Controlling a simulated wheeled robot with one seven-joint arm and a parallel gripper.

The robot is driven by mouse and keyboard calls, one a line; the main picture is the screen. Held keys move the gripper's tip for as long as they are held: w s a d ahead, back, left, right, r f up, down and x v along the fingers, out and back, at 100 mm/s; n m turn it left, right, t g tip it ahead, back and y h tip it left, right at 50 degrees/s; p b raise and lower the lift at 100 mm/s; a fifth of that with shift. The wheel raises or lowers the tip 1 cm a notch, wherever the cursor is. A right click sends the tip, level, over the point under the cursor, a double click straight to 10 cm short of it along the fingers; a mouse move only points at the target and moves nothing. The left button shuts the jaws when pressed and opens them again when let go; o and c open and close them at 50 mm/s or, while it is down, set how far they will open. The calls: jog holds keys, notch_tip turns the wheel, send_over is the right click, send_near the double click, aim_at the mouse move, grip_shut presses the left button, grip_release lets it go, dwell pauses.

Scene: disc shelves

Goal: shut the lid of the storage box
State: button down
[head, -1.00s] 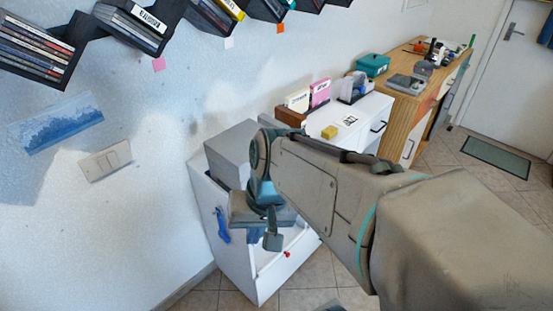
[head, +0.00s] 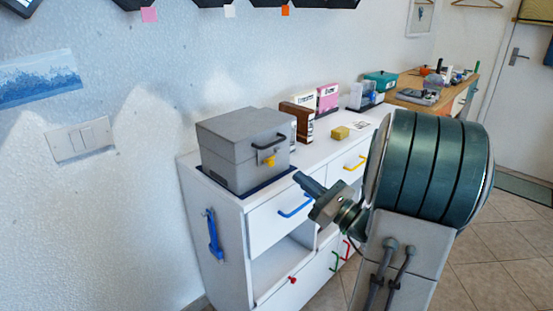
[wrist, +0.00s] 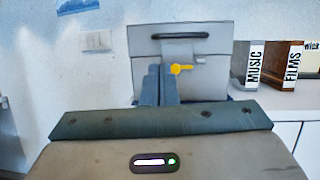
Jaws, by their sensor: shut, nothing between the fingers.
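The grey storage box (head: 225,175) stands on the left end of the white cabinet. Its lid (head: 240,127) lies over the top and looks down, with a seam running below it; I cannot tell if a small gap is left. A dark handle (head: 268,142) is on the lid's front, and a yellow key-like piece (head: 269,160) hangs below it. My gripper (head: 300,180) is shut and empty, apart from the box and in front of it to the right. In the wrist view, my gripper's fingers (wrist: 160,72) overlap the lower left of the box's front (wrist: 200,88).
The white cabinet (head: 215,245) has coloured handles and an open compartment. Brown and pink holders (head: 297,122) and a yellow block (head: 340,133) stand right of the box. A wooden desk (head: 425,100) is farther back. Disc shelves hang on the wall above.

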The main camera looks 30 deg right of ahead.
jog(key=d+m+t+h, duration=0.1)
jog(key=d, duration=0.1)
jog(key=p, duration=0.4)
send_near(279, 135)
jog(key=w+a+r, duration=0.2)
jog(key=a+r, duration=0.2)
jog(key=a, duration=0.2)
jog(key=shift+w+r+m+h, duration=0.3)
jog(key=shift+w+r, duration=0.25)
jog(key=shift+r, duration=0.1)
jog(key=shift+w+a+r+p, duration=0.1)
jog(key=shift+r+p, duration=0.4)
jog(key=shift+p, duration=0.4)
